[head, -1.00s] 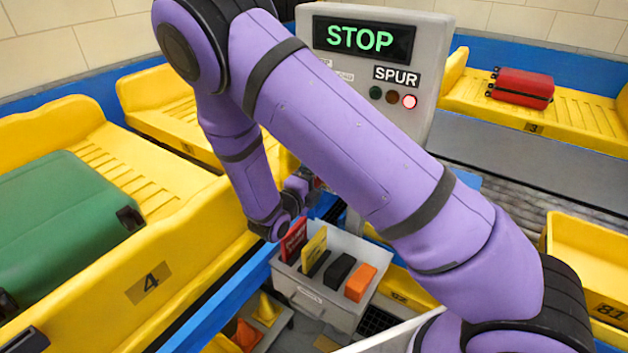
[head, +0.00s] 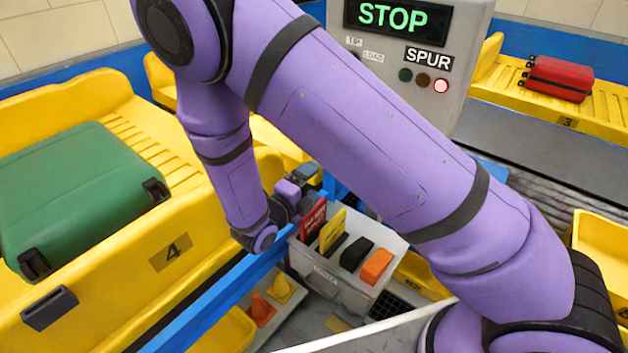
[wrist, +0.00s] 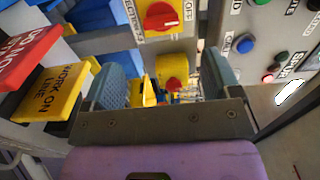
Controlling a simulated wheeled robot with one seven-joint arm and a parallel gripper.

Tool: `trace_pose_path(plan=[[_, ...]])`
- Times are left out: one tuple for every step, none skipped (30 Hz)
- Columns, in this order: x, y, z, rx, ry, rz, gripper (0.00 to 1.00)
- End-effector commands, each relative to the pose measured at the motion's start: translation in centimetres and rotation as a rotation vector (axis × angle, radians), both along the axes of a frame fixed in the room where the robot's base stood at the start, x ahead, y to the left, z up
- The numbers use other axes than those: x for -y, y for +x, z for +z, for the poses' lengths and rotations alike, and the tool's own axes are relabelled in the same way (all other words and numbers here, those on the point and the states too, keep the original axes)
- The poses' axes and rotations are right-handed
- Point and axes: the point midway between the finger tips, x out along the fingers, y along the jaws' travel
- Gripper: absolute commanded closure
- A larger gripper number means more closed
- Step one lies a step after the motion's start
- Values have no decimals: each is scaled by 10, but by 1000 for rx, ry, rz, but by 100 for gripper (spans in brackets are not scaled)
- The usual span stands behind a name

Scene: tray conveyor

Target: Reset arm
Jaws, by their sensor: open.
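My gripper (wrist: 165,95) is open, with its two grey-blue fingers apart and nothing between them in the wrist view. A red rotary switch (wrist: 160,16) on a yellow plate and a second red knob on a yellow box (wrist: 173,75) show beyond the fingers. In the head view my purple arm crosses the picture, and my gripper (head: 307,173) is small beside the back left of a grey bin, partly hidden by my wrist.
The grey bin (head: 325,283) holds a red tag (head: 313,222), a yellow tag (head: 333,230), a black block (head: 356,253) and an orange block (head: 377,266). The console display (head: 392,17) reads STOP. A green suitcase (head: 80,195) lies in yellow tray 4; a red suitcase (head: 560,79) lies in tray 3.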

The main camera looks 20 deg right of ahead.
Motion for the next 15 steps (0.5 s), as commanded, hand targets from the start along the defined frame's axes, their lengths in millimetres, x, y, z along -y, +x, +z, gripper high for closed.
trace_pose_path(plan=[[0, 0, 0, 0, 0, 0, 17], [0, 0, 0, 0, 0, 0, 17], [0, 0, 0, 0, 0, 0, 17], [0, 0, 0, 0, 0, 0, 17], [0, 0, 0, 0, 0, 0, 17], [0, 0, 0, 0, 0, 0, 17], [0, 0, 0, 0, 0, 0, 17], [0, 0, 0, 0, 0, 0, 17], [0, 0, 0, 1, 1, -1, 17], [1, 0, 1, 2, 4, -3, 17], [2, 0, 2, 6, 9, -8, 17], [4, 0, 5, 15, 23, -19, 17], [6, 0, 8, 26, 38, -32, 17], [9, 0, 12, 41, 60, -48, 17], [14, 0, 19, 66, 93, -77, 17]])
